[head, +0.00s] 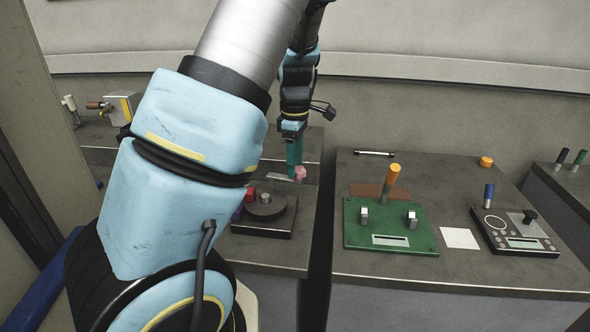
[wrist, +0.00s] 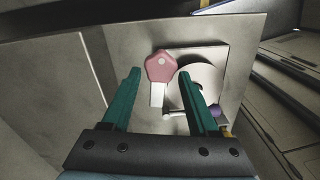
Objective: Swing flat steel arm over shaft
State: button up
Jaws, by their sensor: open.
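The flat steel arm (head: 280,177) is a short pale strip at the back of a dark fixture in the head view. A pink knob (head: 300,173) sits at its right end. In the wrist view, the pink knob (wrist: 160,65) and the pale strip (wrist: 157,95) show between my teal fingers. My gripper (head: 295,172) points down at the knob with its fingers apart. In the wrist view my gripper (wrist: 160,72) is open, with a gap on both sides of the knob. A short grey shaft (head: 266,198) stands on the round disc (head: 265,211), in front of the strip.
A red part (head: 250,194) stands left of the shaft. A green fixture (head: 380,238) with an orange handle (head: 394,173) stands on the table to the right, beside a white card (head: 459,238) and a dark device (head: 515,240). A gap separates the two tables.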

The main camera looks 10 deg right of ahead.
aim_at(284, 178)
jog(key=shift+f, duration=1.5)
grip_shut()
jog(key=shift+r, duration=0.1)
